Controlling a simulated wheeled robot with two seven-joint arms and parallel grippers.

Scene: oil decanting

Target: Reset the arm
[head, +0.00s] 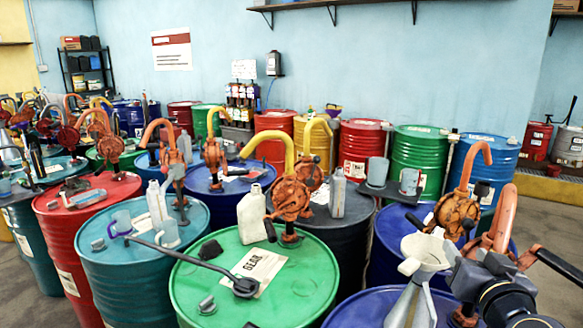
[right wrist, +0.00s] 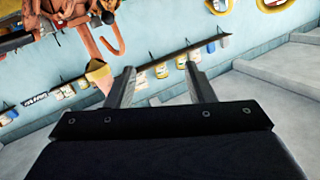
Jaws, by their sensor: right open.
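My right gripper (head: 468,266) is at the lower right of the head view, a dark body above the front right blue drum (head: 370,308). In the right wrist view its two grey fingers (right wrist: 160,75) stand apart with nothing between them. A pale grey funnel (head: 425,251) is just left of the gripper in the head view. I cannot tell whether they touch. My left gripper is not in view.
An orange hand pump (head: 456,212) stands close behind my right gripper. A green drum (head: 200,290) at the front carries a yellow-spouted pump (head: 290,195), a white bottle (head: 252,214) and a long black tool (head: 205,262). Drums crowd the floor; the air above them is freer.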

